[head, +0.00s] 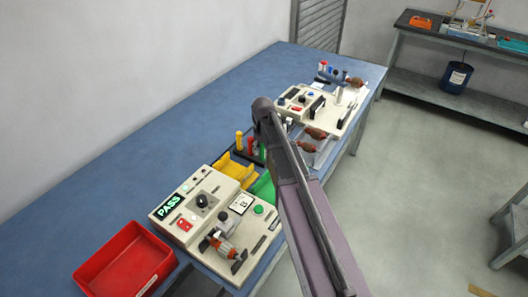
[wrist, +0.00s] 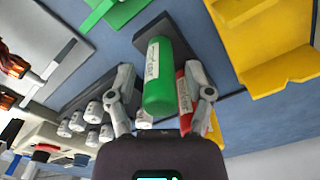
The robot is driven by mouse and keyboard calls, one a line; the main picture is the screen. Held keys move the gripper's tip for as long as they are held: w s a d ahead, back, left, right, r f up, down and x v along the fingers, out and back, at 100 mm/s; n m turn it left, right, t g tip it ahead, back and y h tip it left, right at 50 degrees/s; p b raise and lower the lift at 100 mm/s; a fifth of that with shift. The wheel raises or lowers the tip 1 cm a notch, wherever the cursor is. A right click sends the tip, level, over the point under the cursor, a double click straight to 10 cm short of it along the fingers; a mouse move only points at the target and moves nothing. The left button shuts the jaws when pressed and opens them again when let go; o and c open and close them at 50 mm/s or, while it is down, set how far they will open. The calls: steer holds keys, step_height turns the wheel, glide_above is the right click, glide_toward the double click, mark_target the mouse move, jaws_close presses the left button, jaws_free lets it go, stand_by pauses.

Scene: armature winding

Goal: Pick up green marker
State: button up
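The green marker (wrist: 158,80), a cylinder with a white label, fills the centre of the wrist view. It stands in a dark holder (wrist: 165,28). My gripper (wrist: 158,78) has one finger on each side of it. Gaps show between the marker and both fingers, so the gripper is open around it. A red marker (wrist: 184,95) is just behind it, near the right finger. In the head view my arm hides the gripper and most of the green marker.
Yellow (head: 236,172) and green (head: 265,188) trays lie near the holder. A tester reading PASS (head: 168,207), a red bin (head: 125,268) and another fixture (head: 320,105) share the blue bench (head: 110,180). Several white-capped items (wrist: 92,117) sit left of the gripper.

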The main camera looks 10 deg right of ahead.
jaws_close()
steer(key=shift+r, duration=0.1)
step_height(320, 180, up, 10)
steer(key=p, duration=1)
steer(key=shift+d, duration=0.1)
stand_by(1.0)
